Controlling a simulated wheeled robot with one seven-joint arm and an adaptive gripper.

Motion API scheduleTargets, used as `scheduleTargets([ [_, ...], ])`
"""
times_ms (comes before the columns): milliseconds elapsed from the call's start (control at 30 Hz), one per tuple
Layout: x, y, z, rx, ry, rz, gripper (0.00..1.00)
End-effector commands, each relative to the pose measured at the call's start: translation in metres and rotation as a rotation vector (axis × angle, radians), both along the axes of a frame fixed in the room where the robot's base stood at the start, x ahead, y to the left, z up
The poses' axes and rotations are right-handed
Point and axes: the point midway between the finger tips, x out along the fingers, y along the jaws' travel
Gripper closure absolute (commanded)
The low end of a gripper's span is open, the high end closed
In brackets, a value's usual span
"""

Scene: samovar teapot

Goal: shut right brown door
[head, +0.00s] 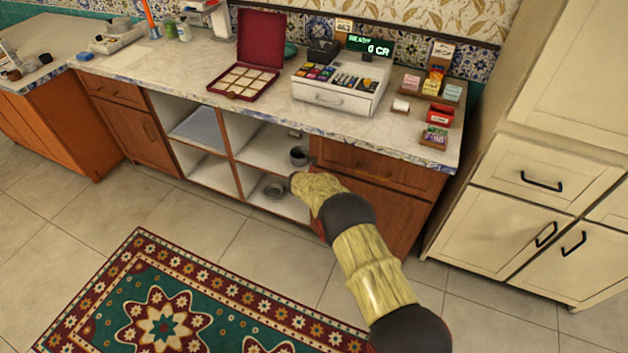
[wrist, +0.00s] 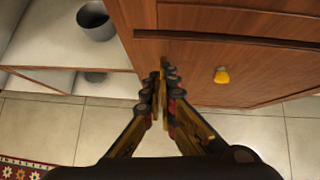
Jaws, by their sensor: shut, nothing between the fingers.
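The right brown door (wrist: 240,70) fills the right of the wrist view, with a small yellow knob (wrist: 221,76) on its face. In the head view the door (head: 405,212) is below a brown drawer (head: 375,168), partly hidden by my arm. My gripper (wrist: 164,72) is shut and empty, its fingertips at the door's left edge, left of the knob. I cannot tell whether they touch it. A dark line runs along the door's top; whether the door is fully closed is unclear. In the head view the fingers are hidden by my arm.
Open white shelves (head: 262,150) are left of the door, holding a grey pot (head: 300,156) and a metal bowl (head: 273,190). A cream cabinet (head: 535,185) stands at the right. Tiled floor (head: 290,260) and a patterned rug (head: 170,310) are in front.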

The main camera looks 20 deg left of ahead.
Motion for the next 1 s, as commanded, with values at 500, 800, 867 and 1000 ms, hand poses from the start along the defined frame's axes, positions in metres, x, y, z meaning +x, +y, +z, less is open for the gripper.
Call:
scheduleTargets([
  [500,-0.051,0.003,0.058,0.003,-0.005,0.003,1.0],
  [800,-0.066,0.003,0.071,0.003,-0.004,0.001,1.0],
  [867,-0.067,0.003,0.071,0.003,-0.003,0.001,1.0],
  [1000,-0.067,0.003,0.071,-0.003,-0.004,0.008,1.0],
])
